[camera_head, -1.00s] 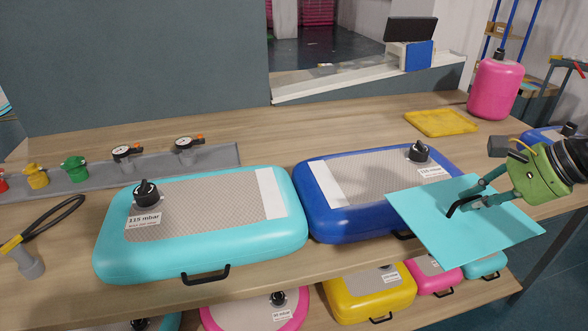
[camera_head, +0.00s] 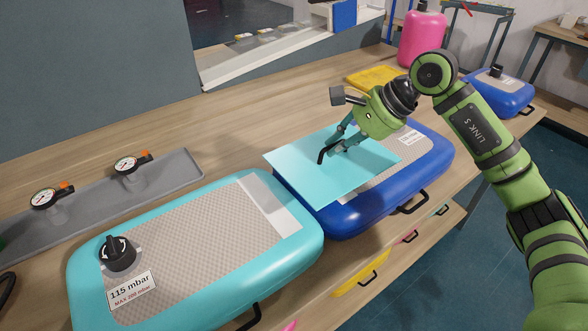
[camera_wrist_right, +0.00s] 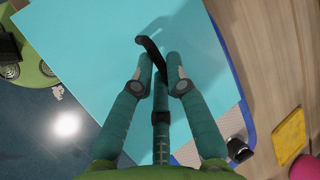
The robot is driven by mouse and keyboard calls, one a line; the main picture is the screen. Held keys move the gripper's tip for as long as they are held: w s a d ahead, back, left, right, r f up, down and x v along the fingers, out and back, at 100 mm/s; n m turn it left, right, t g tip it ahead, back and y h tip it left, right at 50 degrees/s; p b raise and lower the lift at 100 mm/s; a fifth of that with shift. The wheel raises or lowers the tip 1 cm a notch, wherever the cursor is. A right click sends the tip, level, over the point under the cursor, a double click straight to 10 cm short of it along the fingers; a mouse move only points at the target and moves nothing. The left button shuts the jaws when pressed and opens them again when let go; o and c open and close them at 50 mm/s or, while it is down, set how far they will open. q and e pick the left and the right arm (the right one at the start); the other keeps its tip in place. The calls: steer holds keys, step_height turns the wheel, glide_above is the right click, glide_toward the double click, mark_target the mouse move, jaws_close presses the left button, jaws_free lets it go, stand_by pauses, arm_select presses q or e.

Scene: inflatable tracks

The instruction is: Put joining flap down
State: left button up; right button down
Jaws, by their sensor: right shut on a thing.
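The joining flap is a flat cyan sheet (camera_head: 310,170) with a black handle (camera_head: 326,154). My right gripper (camera_head: 334,148) is shut on that handle. The flap is over the left part of the blue inflatable track (camera_head: 425,165), near the gap beside the cyan track (camera_head: 200,240); whether it touches the blue track I cannot tell. In the right wrist view the flap (camera_wrist_right: 90,50) fills much of the picture, with the gripper fingers (camera_wrist_right: 160,75) at its handle. A white strip (camera_head: 268,198) shows on the cyan track's right end. My left gripper is not in view.
A grey rail (camera_head: 100,205) with gauges lies at the back left. Another blue track (camera_head: 497,92) sits at the far right. More tracks are on a lower shelf. Bare wood lies behind the tracks.

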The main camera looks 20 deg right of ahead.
mark_target(300, 157)
steer(key=a, duration=0.1)
steer(key=w+a+f+p, duration=0.1)
steer(key=a, duration=0.1)
steer(key=a+f, duration=0.1)
steer(key=shift+w+a, duration=0.15)
steer(key=shift+w, duration=0.1)
steer(key=shift+w+a+f+p, duration=0.35)
steer(key=shift+a+f, duration=0.1)
steer(key=shift+a, duration=0.2)
steer(key=shift+w+a+f+p, duration=0.2)
steer(key=shift+a+f+p, duration=0.1)
steer(key=shift+a+f, duration=0.25)
steer(key=shift+a, duration=0.25)
steer(key=shift+f, duration=0.4)
step_height(300, 157, down, 3)
steer(key=shift+w+f+p, duration=0.1)
steer(key=shift+f+p, duration=0.05)
steer(key=shift+p, duration=0.85)
steer(key=shift+f, duration=0.2)
steer(key=shift+f+b, duration=0.4)
steer(key=shift+b, duration=0.35)
steer(key=c, duration=1.2)
jaws_free()
steer(key=shift+c, duration=0.2)
